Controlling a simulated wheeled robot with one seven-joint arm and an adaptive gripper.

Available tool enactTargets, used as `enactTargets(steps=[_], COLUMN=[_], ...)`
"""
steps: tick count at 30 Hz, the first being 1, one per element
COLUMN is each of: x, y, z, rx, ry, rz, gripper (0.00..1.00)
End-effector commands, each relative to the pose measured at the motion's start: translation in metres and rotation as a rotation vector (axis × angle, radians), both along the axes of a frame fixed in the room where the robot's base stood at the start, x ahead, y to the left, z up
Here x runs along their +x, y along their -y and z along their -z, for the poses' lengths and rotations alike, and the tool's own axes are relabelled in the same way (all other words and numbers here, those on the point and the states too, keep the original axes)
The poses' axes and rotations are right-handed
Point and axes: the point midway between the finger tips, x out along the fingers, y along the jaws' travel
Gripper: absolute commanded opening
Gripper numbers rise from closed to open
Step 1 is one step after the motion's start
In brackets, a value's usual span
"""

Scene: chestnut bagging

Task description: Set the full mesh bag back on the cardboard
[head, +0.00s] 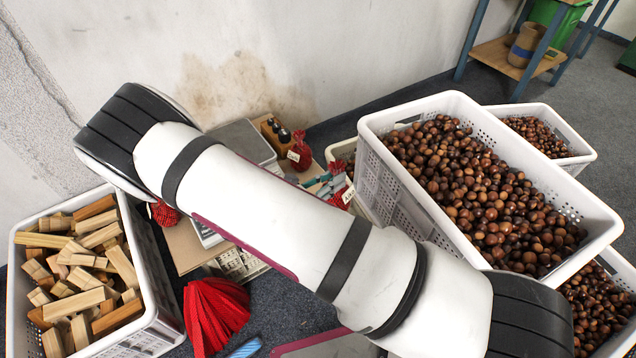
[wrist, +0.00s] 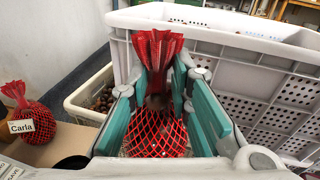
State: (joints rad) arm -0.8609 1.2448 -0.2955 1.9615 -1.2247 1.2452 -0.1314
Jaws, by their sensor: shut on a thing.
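My gripper (wrist: 156,88) is shut on a red mesh bag (wrist: 156,136), around the neck below its gathered top. The bag's round, dark-filled body shows between the teal fingers. In the head view my arm hides part of the gripper (head: 327,184), and the held bag (head: 337,169) shows beside it with a white tag. The cardboard (wrist: 62,151) lies at lower left in the wrist view; part of it (head: 184,247) shows under my arm in the head view. A bag tagged Carla (wrist: 40,122) stands there, upright. Whether the held bag touches anything below is hidden.
A large white crate of chestnuts (head: 377,116) stands right of the gripper, its wall close behind the held bag. A smaller bin (wrist: 76,102) sits left of it. A crate of wood blocks (head: 146,283) and red empty nets (head: 214,312) are at left.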

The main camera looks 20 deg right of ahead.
Motion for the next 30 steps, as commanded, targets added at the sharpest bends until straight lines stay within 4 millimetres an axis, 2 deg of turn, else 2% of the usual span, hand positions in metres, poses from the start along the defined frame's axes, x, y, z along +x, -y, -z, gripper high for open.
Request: enactTargets(steps=[3, 6, 12, 17, 24, 30], x=[0.015, 0.026, 0.041, 0.045, 0.045, 0.042], y=[-0.008, -0.014, -0.025, -0.024, -0.004, 0.007], z=[0.035, 0.059, 0.086, 0.09, 0.08, 0.082], rx=[-0.016, -0.021, -0.029, -0.029, -0.019, -0.001], ry=[-0.017, -0.03, -0.046, -0.045, -0.012, 0.024], rz=[-0.006, -0.021, -0.055, -0.083, -0.231, -0.376], gripper=[0.0, 0.0, 0.0, 0.0, 0.0, 0.0])
